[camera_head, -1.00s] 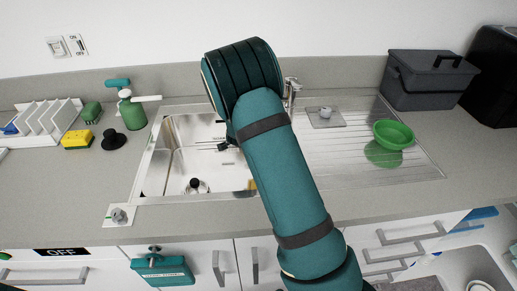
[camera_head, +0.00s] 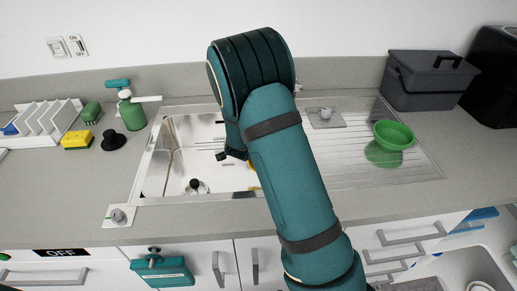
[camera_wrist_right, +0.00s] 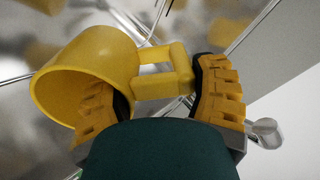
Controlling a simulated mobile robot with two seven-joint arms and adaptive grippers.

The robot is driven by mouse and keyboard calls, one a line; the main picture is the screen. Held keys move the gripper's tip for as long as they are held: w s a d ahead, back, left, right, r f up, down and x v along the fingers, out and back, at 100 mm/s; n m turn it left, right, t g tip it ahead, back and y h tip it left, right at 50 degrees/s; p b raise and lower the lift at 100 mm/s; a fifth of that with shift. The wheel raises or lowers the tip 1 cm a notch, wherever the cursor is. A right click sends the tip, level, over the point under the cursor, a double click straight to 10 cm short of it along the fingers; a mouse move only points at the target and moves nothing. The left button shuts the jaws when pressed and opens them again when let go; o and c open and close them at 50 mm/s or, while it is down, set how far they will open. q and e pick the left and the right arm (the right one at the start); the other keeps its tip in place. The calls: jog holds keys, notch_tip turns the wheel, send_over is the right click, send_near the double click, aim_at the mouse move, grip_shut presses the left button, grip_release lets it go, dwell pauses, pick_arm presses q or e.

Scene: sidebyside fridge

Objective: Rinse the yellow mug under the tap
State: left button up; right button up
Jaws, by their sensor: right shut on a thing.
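The yellow mug (camera_wrist_right: 88,62) fills the left of the right wrist view, tilted, with its open rim toward the lower left. My right gripper (camera_wrist_right: 158,82) is shut on it at the handle side (camera_wrist_right: 178,72). One finger overlaps the mug's opening; I cannot tell how deep it sits. In the head view my right arm hides the gripper and nearly all of the mug over the steel sink (camera_head: 200,128). The tap is hidden behind the arm there. A chrome part (camera_wrist_right: 264,132), possibly the tap, shows beside the right finger. My left gripper is out of view.
A green bowl (camera_head: 393,134) stands on the drainboard (camera_head: 345,160) at the right, near a grey box (camera_head: 430,80). A soap bottle (camera_head: 132,112), yellow sponge (camera_head: 77,140), black stopper (camera_head: 113,140) and white rack (camera_head: 48,120) stand left of the sink. A knob (camera_head: 118,215) sits at the front edge.

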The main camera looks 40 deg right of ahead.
jog(key=shift+s+a, duration=1.35)
jog(key=shift+s, duration=0.05)
dwell(0.4)
jog(key=p+v, duration=0.4)
jog(key=v, duration=0.2)
jog(key=shift+s+a, duration=0.2)
dwell(0.5)
